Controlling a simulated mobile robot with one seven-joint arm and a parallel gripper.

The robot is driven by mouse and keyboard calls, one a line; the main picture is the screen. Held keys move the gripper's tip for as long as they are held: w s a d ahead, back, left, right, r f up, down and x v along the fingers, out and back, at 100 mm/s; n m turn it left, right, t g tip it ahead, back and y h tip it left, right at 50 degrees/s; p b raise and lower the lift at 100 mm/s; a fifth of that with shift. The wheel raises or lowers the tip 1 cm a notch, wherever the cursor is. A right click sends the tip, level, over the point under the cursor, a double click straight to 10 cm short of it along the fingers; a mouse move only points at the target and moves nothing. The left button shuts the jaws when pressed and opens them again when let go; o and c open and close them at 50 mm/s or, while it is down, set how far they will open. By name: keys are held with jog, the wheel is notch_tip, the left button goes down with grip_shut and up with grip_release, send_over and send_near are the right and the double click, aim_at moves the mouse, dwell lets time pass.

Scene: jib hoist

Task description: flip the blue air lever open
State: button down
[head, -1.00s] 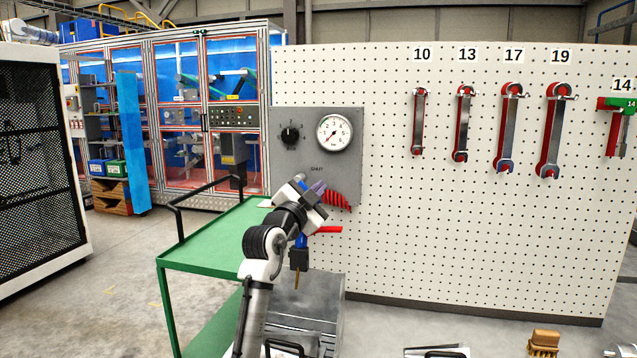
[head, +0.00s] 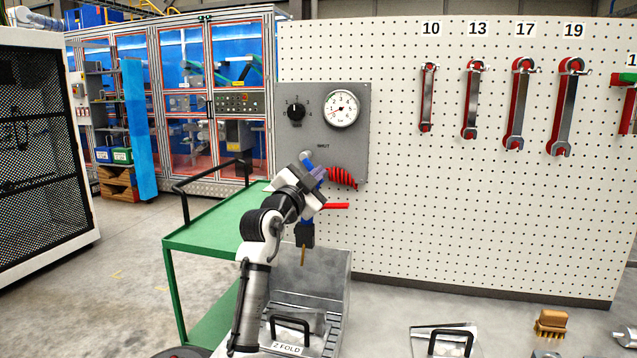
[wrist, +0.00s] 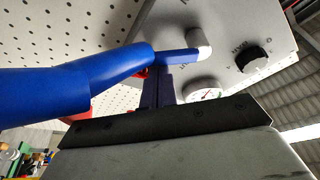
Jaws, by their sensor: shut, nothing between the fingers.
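The blue air lever (wrist: 55,92) crosses the left of the wrist view. It narrows to a thin blue arm that meets a pale metal stub (wrist: 201,44) on the grey panel (wrist: 245,22). My gripper (head: 319,174) is in front of the panel's lower part. In the wrist view its fingers (wrist: 157,82) are together and empty, close to the lever's bend. I cannot tell whether they touch it.
A gauge (head: 341,108) and a black knob (head: 296,111) sit on the panel. A red coiled hose (head: 342,177) hangs right of my gripper, with a red bar (head: 334,206) below. A green cart (head: 212,233) stands left. The pegboard (head: 450,200) holds several wrenches.

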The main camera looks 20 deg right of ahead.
dwell(0.4)
jog(key=s+a+b, duration=0.2)
jog(key=s+a, duration=0.3)
jog(key=s, duration=0.3)
jog(key=shift+r, duration=0.15)
dwell(0.3)
